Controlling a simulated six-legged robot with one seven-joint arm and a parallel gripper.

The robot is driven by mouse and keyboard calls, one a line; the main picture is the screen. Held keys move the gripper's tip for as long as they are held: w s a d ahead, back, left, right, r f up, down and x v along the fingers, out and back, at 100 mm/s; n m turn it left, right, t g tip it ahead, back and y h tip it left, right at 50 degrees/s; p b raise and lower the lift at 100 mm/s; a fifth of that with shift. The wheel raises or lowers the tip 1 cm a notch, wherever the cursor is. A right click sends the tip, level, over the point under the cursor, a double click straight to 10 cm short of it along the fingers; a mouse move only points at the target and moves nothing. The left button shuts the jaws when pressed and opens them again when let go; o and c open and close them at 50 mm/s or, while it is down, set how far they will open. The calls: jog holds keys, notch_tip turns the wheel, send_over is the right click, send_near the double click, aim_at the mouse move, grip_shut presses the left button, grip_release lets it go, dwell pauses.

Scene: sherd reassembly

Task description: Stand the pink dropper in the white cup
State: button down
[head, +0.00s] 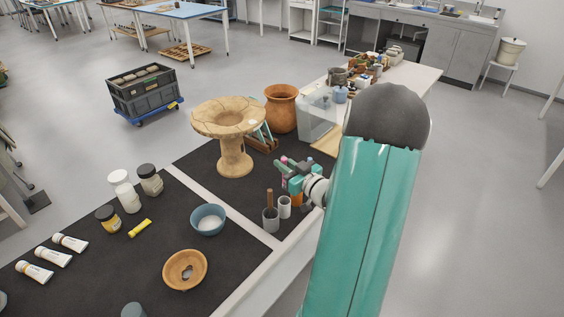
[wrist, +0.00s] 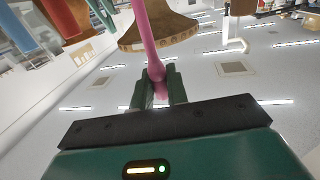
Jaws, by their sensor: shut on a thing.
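The pink dropper (wrist: 151,35) is held between the two fingers of my gripper (wrist: 160,88) in the wrist view, with its long part running up out of the picture. In the head view a small bit of pink (head: 283,159) shows at my gripper (head: 288,171); the rest of the dropper is hard to make out. The white cup (head: 284,207) stands upright on the dark mat, just below my gripper in the picture. My gripper is shut on the dropper, above and apart from the cup. The cup's inside is too small to tell.
A grey cup (head: 270,221) with a brown stick in it stands close beside the white cup. Something orange (head: 298,198) is partly hidden behind my gripper. A large clay stand (head: 235,150) and a blue bowl (head: 208,219) are to the left. The dark mat (head: 190,155) has free room.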

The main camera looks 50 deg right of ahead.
jog(key=shift+s+f, duration=0.2)
jog(key=shift+f, duration=0.3)
notch_tip(320, 180, down, 10)
jog(key=shift+f, duration=0.15)
dwell(0.7)
jog(key=c, duration=1.3)
grip_release()
jog(key=s+a, duration=0.1)
jog(key=s, duration=1.2)
jog(key=shift+s+a, duration=0.15)
jog(key=shift+s, duration=0.2)
